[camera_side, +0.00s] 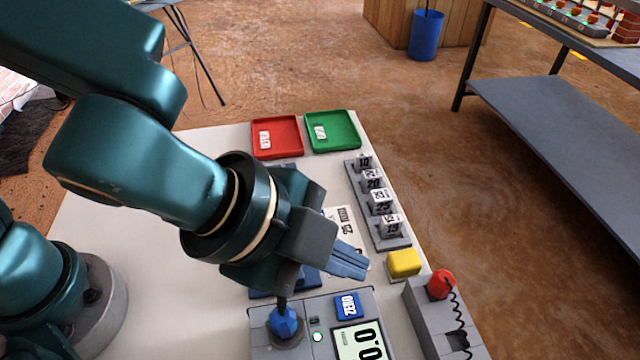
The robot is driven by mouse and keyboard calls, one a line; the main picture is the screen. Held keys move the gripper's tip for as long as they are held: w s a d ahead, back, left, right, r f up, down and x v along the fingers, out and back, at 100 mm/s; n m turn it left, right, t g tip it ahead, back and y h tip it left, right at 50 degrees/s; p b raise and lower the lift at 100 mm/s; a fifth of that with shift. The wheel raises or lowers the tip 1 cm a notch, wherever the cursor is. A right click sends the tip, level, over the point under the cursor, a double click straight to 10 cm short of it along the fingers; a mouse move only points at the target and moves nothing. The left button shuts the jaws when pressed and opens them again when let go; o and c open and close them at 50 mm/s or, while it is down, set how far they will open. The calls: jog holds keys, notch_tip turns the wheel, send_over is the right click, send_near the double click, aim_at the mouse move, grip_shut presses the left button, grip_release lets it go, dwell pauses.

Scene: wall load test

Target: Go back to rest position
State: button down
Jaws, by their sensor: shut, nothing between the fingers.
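My gripper (350,262) is at the middle of the view, over the white table (115,195). Its blue-grey fingers are together with nothing between them, and they point to the lower right. They are just left of a yellow block (403,263). My gripper and arm hide part of a printed sheet (341,217) and a blue object beneath. The exact height of the fingers above the table cannot be told.
A grey device with a display (358,340) and blue knob (284,322) stands in front. Right are a rack of numbered blocks (379,205) and a box with a red knob (440,284). Red (287,149) and green (344,139) trays lie at the back.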

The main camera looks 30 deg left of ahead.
jog(key=w+a+r+n+t, duration=0.2)
jog(key=w+a+r+n, duration=0.25)
jog(key=w+a, duration=0.2)
jog(key=s+a+r+n+t+y, duration=0.1)
jog(key=a+r+n+y, duration=0.15)
jog(key=a, duration=0.45)
jog(key=a+r+n+y, duration=0.1)
jog(key=a+n, duration=0.2)
jog(key=a, duration=0.4)
jog(key=s+a+f+n+g+y, duration=0.1)
jog(key=s+a+f+n+g, duration=0.2)
jog(key=s+n, duration=0.3)
jog(key=s+a+f, duration=0.1)
jog(key=s, duration=0.3)
jog(key=shift+s+a+n, duration=0.15)
jog(key=shift+a+n, duration=0.15)
jog(key=shift+a, duration=0.05)
